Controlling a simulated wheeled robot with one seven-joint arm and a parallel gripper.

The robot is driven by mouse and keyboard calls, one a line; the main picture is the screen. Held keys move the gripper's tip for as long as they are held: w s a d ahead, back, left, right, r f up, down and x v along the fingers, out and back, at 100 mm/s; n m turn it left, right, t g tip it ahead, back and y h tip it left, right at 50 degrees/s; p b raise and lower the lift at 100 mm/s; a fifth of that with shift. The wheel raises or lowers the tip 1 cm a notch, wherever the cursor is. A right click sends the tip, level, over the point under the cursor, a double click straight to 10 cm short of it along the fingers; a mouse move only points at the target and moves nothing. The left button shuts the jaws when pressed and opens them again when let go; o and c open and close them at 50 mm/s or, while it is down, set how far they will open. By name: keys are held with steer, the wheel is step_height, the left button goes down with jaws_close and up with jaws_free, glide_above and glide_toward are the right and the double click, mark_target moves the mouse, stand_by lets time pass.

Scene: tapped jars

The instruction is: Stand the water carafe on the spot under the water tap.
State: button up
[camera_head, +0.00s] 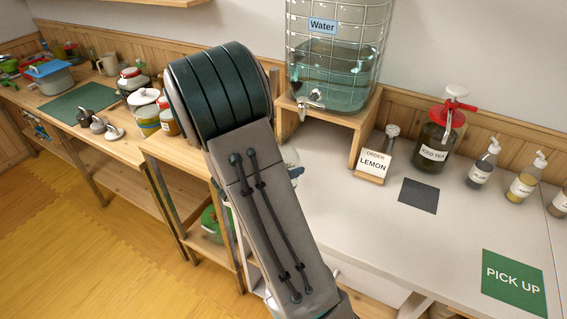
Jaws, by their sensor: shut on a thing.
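The water tap (311,101) sticks out from the front of the clear water tank (333,75), which is labelled "Water" and stands on a wooden stand (367,128). My arm crosses the middle of the view and covers the counter below and left of the tap, so the spot under the tap cannot be made out. No whole carafe is visible.
On the white counter (350,220) stand a "LEMON" order card (373,164), an iced tea jar (437,140) with a red-and-white top, and pump bottles (482,170). A dark square (418,196) and a green "PICK UP" mat (513,281) lie clear. Left benches (120,148) hold pots and jars.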

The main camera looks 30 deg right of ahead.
steer(key=shift+a+r+p, duration=0.1)
steer(key=shift+p, duration=0.25)
steer(key=shift+w+d+f+b, duration=0.15)
steer(key=shift+d+f+b, duration=0.1)
steer(key=shift+f+b, duration=0.3)
steer(key=shift+w+d+f+b, duration=0.3)
steer(key=shift+d+f+b, duration=0.2)
steer(key=shift+f, duration=0.3)
steer(key=shift+w+d+f+b, duration=0.25)
steer(key=shift+d+f+b, duration=0.25)
steer(key=shift+f, duration=0.25)
steer(key=shift+w+d+p, duration=0.15)
steer(key=shift+w+d, duration=0.5)
steer(key=shift+d, duration=0.4)
steer(key=shift+w+d+p, duration=0.2)
steer(key=shift+w+d, duration=0.45)
steer(key=shift+d, duration=0.4)
steer(key=shift+w+d+p, duration=0.15)
steer(key=shift+w+d, duration=0.5)
steer(key=shift+d, duration=0.4)
steer(key=shift+r+p, duration=0.1)
steer(key=shift+p, duration=0.2)
steer(key=shift+f+b, duration=0.35)
steer(key=shift+f, duration=0.2)
steer(key=o, duration=1.4)
